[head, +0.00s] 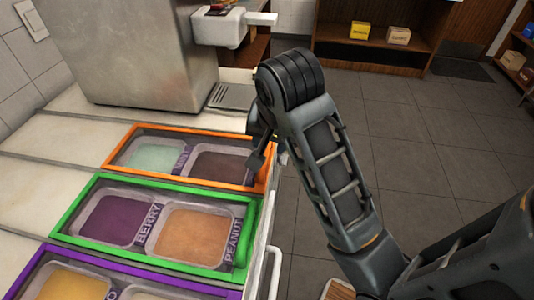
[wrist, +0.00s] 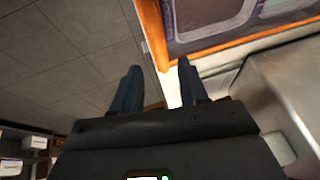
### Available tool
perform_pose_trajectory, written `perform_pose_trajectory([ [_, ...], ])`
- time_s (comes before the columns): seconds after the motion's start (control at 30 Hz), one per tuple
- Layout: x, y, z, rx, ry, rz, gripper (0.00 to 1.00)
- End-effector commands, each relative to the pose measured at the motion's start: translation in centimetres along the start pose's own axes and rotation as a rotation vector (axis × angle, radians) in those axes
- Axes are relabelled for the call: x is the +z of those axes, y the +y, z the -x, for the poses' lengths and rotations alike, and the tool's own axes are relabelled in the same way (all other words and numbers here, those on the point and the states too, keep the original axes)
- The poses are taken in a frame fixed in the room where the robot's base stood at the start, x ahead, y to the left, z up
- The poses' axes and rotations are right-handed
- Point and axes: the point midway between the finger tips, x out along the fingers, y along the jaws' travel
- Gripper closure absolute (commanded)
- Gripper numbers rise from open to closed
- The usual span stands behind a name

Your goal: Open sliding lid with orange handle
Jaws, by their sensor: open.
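The orange-framed lid (head: 117,151) lies in the counter at the back of a row of framed lids. Two tubs, pale green and dark brown, show through it. The orange handle (head: 263,177) is at its right end. My gripper (head: 260,153) is over that right end, partly hidden behind my arm in the head view. The orange frame (wrist: 152,32) shows just beyond the fingertips there. I cannot tell whether a finger touches the handle.
A green-framed lid (head: 245,235) and a purple-framed lid (head: 232,295) lie in front of the orange one. A steel machine (head: 140,50) stands behind, with a drip tray (head: 230,97) at its foot. The floor (head: 440,140) to the right is open. A wooden shelf (head: 370,50) stands far back.

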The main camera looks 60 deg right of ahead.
Motion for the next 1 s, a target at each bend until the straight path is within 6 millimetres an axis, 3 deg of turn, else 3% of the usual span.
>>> perform_pose_trajectory([
  [0.1,0.2,0.1,-2.3,-0.001,0.001,0.001,0.57],
  [0.3,0.0,0.0,-4.3,0.002,-0.001,0.002,0.57],
  [0.73,0.0,0.0,-5.2,-0.001,0.001,0.002,0.57],
  [1.0,0.0,0.0,-5.2,-0.001,0.001,0.002,0.83],
])
